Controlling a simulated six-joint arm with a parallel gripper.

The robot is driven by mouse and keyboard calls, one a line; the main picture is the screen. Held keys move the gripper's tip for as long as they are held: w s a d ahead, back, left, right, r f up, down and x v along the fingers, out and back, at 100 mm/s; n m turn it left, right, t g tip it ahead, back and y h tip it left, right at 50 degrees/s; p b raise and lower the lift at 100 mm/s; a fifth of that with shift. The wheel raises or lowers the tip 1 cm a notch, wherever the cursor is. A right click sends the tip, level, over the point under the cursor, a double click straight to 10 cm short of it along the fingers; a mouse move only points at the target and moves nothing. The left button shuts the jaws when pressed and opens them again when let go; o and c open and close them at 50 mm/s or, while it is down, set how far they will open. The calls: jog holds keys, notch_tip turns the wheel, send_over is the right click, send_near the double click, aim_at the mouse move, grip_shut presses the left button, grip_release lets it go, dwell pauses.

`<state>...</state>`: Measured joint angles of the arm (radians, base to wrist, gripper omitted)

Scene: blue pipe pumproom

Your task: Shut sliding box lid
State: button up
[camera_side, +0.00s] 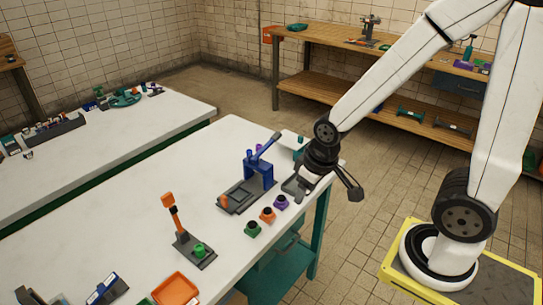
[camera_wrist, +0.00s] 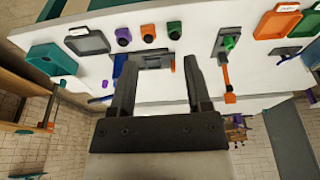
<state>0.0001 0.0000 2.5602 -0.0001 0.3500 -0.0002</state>
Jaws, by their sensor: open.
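A teal box (camera_wrist: 52,60) lies at the upper left in the wrist view, near the table's edge. A shallow grey tray-like piece (camera_wrist: 87,41) lies beside it; I cannot tell whether this piece is the lid. In the side view my arm's end covers most of this corner, and only a bit of teal (camera_side: 299,153) shows behind it. My gripper (camera_wrist: 160,62) is open and empty, its two fingers spread wide over the table edge, to the right of the teal box in the wrist view and apart from it.
A blue lever clamp (camera_side: 260,172) stands on a grey base near my gripper. Purple (camera_side: 281,202), orange (camera_side: 267,215) and green (camera_side: 252,229) knobs line the table's near edge. An orange-handled lever (camera_side: 173,215) and orange tray (camera_side: 175,289) are further along. The white tabletop (camera_side: 120,220) has clear room at left.

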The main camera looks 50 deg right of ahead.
jog(key=shift+w+d+r, duration=0.1)
jog(key=shift+w, duration=0.15)
jog(key=c, duration=0.7)
jog(key=w+d, duration=0.1)
jog(key=w, duration=0.2)
jog(key=w+d, duration=0.2)
jog(key=w, duration=0.2)
jog(key=w+d+r, duration=0.1)
jog(key=w+d, duration=0.1)
jog(key=w, duration=0.1)
jog(key=shift+w+d, duration=0.1)
jog(key=shift+w, duration=0.15)
grip_shut()
jog(key=shift+t, duration=0.3)
jog(key=w+d, duration=0.5)
jog(key=d, duration=0.1)
jog(key=w+d+f, duration=0.1)
jog(key=w+d, duration=0.4)
jog(key=d, duration=0.2)
jog(key=w+d+f, duration=0.1)
jog(key=w+d, duration=0.4)
jog(key=d, duration=0.1)
jog(key=shift+d+f, duration=0.1)
jog(key=shift+d, duration=0.05)
jog(key=w+d+f, duration=0.1)
jog(key=d+f, duration=0.1)
jog(key=d, duration=0.9)
jog(key=shift+w+d+f+t, duration=0.25)
jog(key=shift+w+f+t, duration=0.05)
jog(key=shift+w+f, duration=0.1)
